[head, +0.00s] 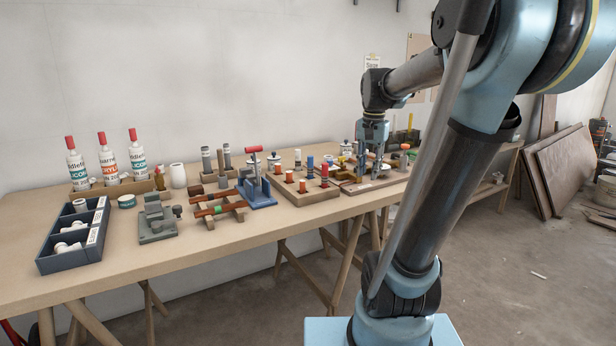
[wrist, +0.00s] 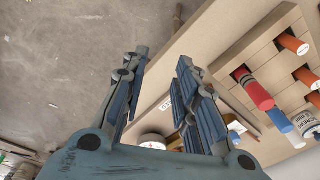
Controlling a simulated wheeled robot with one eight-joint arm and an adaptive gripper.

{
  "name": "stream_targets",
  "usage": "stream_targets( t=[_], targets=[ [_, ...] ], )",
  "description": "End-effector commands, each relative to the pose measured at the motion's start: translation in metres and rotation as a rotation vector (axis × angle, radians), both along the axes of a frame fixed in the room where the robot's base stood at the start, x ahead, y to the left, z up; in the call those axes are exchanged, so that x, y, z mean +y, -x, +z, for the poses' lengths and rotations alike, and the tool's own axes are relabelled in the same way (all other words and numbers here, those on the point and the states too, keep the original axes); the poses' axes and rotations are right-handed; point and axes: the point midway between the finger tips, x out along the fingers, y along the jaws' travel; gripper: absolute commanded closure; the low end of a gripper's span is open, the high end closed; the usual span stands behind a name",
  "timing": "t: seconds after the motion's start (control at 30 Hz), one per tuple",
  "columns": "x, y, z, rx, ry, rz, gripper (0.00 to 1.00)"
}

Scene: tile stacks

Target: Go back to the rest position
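My gripper (head: 369,170) hangs with its fingers pointing down over the right part of the workbench (head: 150,258), above or beside a wooden block board with pegs. The wrist view shows its two blue-padded fingers (wrist: 162,62) apart with nothing between them. Bench edge and floor lie beyond the fingers. In the head view the fingers overlap items behind them, so the exact height above the board cannot be told.
Right of the fingers in the wrist view is a wooden peg board (wrist: 240,58) with a red peg (wrist: 255,90) and orange pegs. In the head view, a blue stand (head: 258,192), a grey divided bin (head: 52,262) and several bottles (head: 107,158) stand left. Floor is clear in front.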

Motion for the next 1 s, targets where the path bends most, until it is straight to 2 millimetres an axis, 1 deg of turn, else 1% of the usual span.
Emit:
stream_targets(
  t=[0.03,0.2,0.37,0.5,0.6,0.7,0.8,0.9,1.0],
  targets=[
    [0.0,0.016,-0.01,-0.006,0.003,0.035,0.72],
    [0.0,0.061,-0.043,-0.03,0.017,0.163,0.72],
    [0.0,0.101,-0.078,-0.051,0.033,0.283,0.72],
    [0.0,0.133,-0.112,-0.069,0.049,0.387,0.72],
    [0.0,0.152,-0.137,-0.081,0.061,0.457,0.72],
    [0.0,0.168,-0.157,-0.091,0.071,0.515,0.72],
    [-0.001,0.178,-0.172,-0.097,0.079,0.556,0.72],
    [-0.001,0.183,-0.18,-0.101,0.084,0.58,0.72],
    [-0.001,0.184,-0.182,-0.102,0.085,0.586,0.72]
  ],
)
